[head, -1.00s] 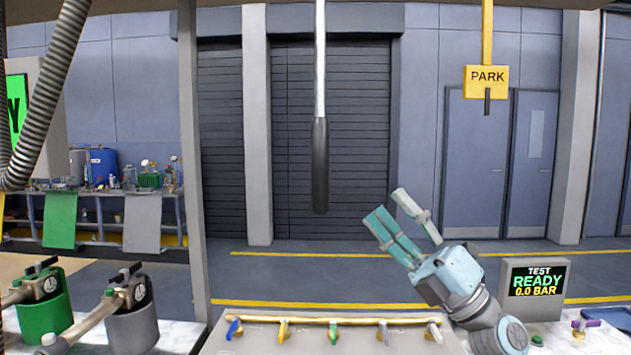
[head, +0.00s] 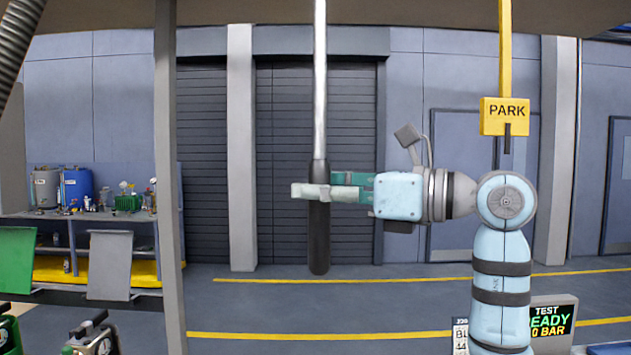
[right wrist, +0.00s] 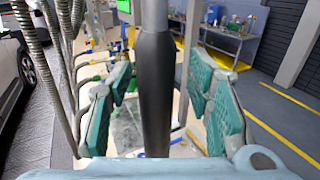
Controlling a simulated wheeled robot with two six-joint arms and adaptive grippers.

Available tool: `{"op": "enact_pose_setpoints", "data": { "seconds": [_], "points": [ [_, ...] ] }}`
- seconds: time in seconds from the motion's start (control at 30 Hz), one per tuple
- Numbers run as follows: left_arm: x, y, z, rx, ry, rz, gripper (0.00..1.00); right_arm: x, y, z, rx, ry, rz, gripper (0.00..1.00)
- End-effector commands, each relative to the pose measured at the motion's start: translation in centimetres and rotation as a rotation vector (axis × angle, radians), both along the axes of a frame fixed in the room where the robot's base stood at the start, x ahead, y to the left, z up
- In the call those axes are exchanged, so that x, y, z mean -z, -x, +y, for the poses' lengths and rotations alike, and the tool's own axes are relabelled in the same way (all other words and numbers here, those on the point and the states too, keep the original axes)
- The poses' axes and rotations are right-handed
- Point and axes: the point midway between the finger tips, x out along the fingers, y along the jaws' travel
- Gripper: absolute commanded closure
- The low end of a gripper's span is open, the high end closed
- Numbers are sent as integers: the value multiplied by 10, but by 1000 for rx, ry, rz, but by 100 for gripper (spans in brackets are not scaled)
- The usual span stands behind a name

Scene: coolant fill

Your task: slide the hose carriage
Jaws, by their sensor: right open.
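A pale metal rod (head: 320,80) hangs down from above with a black grip handle (head: 319,245) at its lower end. My right gripper (head: 325,186) comes in level from the right, with its fingers on either side of the handle's upper part. In the right wrist view, the black handle (right wrist: 155,90) stands upright between the two green finger pads, with gaps visible on both sides. The jaws are open. A yellow PARK sign (head: 506,116) hangs on a yellow post to the right. The carriage's upper end is out of view. My left gripper is not in view.
A grey post (head: 168,200) stands left of the handle. A grey ribbed hose (head: 15,45) hangs at the upper left; hoses (right wrist: 65,80) also hang left in the right wrist view. A test screen (head: 551,320) stands at lower right. The space between handle and PARK sign holds my right arm.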

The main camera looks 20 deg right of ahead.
Motion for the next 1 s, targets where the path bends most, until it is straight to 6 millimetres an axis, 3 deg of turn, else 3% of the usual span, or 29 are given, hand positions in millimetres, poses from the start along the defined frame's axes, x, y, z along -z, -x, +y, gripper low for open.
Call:
{"op": "enact_pose_setpoints", "data": {
  "seconds": [0.13,0.37,0.6,0.67,1.0],
  "points": [
    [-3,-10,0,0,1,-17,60,0,-6,7,0,1,-2,54],
    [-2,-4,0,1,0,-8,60,0,-7,8,0,1,-2,55],
    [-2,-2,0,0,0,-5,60,0,-6,8,0,0,-1,94],
    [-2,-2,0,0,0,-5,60,1,-6,8,0,0,-1,100],
    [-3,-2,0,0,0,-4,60,1,-6,3,1,1,-1,100]
  ]
}}
